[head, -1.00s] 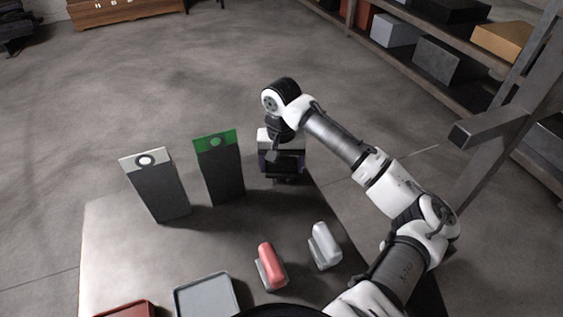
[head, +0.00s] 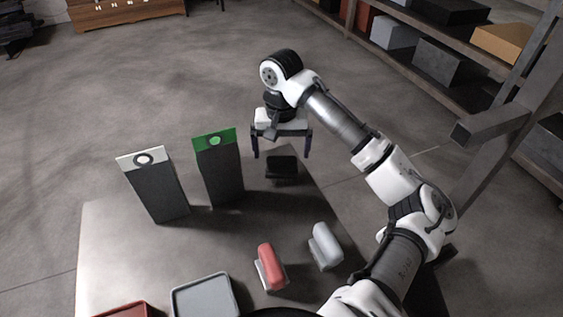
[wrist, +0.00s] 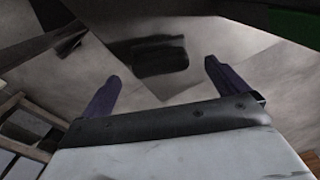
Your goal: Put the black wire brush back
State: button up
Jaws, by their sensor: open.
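The black wire brush (head: 283,168) sits on the table near its far right edge, right of the green-topped post. It shows as a dark block in the wrist view (wrist: 160,57). My gripper (head: 281,155) is open and empty above the brush, its two dark blue fingers apart on either side of it in the picture. The fingers also show in the wrist view (wrist: 163,70), with the brush beyond them and nothing between them. I see no contact between fingers and brush.
A green-topped post (head: 217,172) and a white-topped post (head: 156,190) stand left of the brush. Red (head: 268,264) and light grey (head: 325,246) handled items sit nearer. Grey (head: 205,297) and red (head: 125,310) trays lie at the front. The mid-table (head: 215,240) is clear.

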aim_at(281, 159)
notch_tip(281, 159, up, 6)
jog(key=shift+r, duration=0.2)
jog(key=shift+s+f, duration=0.1)
dwell(0.5)
